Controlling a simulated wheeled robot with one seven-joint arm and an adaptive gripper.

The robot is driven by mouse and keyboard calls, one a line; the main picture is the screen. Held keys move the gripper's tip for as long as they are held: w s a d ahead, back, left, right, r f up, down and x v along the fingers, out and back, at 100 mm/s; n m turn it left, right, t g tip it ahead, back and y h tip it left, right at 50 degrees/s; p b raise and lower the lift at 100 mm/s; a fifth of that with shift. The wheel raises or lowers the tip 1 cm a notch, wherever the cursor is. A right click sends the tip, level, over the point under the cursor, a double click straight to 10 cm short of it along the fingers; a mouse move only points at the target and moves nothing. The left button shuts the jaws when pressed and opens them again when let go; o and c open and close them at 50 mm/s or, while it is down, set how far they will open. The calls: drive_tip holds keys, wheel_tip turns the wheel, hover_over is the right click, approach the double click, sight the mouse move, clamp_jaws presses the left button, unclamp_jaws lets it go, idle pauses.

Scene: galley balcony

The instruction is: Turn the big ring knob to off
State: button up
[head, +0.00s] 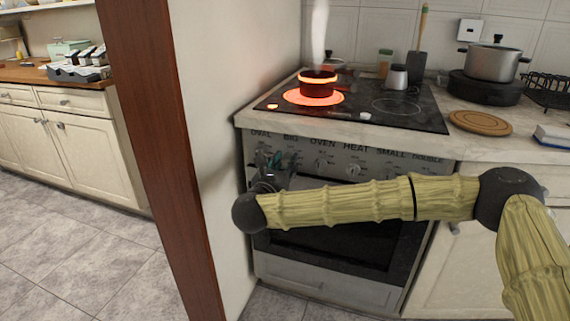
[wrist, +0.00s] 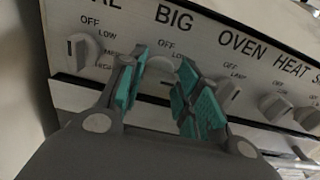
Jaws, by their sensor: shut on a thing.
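The big ring knob (wrist: 161,68) is a pale round knob below the BIG label on the stove front, with OFF and LOW printed around it. My gripper (wrist: 160,85) has a teal-padded finger on each side of the knob and is shut on it. The fingers hide part of the knob, and its pointer is hard to make out. In the head view my gripper (head: 275,162) is at the left part of the panel, and the knob is hidden there. The ring (head: 314,97) on the cooktop glows orange-red under a small steaming pot (head: 318,85).
The oval knob (wrist: 80,50) is close on the left; the oven knob (wrist: 229,90) and heat knob (wrist: 274,106) are on the right. A wall and brown post (head: 165,150) stand close left of the stove. A steel pot (head: 492,62) stands at the back right.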

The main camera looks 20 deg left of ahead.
drive_tip(key=shift+r, duration=0.1)
drive_tip(key=n+p, duration=0.3)
drive_tip(key=p, duration=0.1)
drive_tip(key=shift+a+r+n, duration=0.1)
drive_tip(key=shift+r+n, duration=0.05)
drive_tip(key=shift+n, duration=0.15)
drive_tip(key=n+p, duration=0.4)
drive_tip(key=n, duration=0.1)
drive_tip(key=shift+a+p, duration=0.1)
drive_tip(key=shift+p, duration=0.2)
drive_tip(key=n+p, duration=0.1)
drive_tip(key=n, duration=0.1)
drive_tip(key=n+p, duration=0.2)
drive_tip(key=shift+f+n, duration=0.2)
drive_tip(key=shift+n, duration=0.2)
drive_tip(key=shift+f+n+p, duration=0.15)
drive_tip(key=shift+n+p, duration=0.6)
drive_tip(key=shift+n, duration=0.35)
drive_tip(key=shift+f+n+p, duration=0.1)
drive_tip(key=shift+n+p, duration=0.6)
drive_tip(key=shift+n, duration=0.4)
drive_tip(key=o, duration=1)
